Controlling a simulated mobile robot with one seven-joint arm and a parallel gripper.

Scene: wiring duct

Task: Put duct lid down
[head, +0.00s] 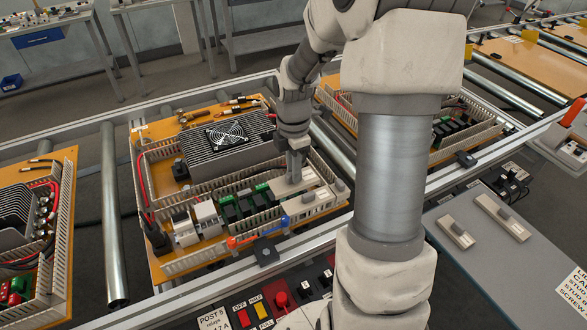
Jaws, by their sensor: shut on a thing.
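My gripper (294,180) points down over the right part of the middle wooden board (188,277). Its fingers are shut on what looks like the grip of a pale duct lid (313,174), which is partly hidden by the fingers. The lid lies at or just above the slotted wiring duct (222,190) beside the finned heatsink unit; I cannot tell whether it is seated. Pale pieces with grey knobs (308,197) sit just in front of it. Two more pale lids with dark grips, a short one (455,232) and a longer one (501,217), lie on the grey side table.
The heatsink with a fan (225,138) stands left of my gripper. Other wired boards (60,170) sit on the rollers. A control panel with a red button (281,299) is in front. My arm hides the right middle.

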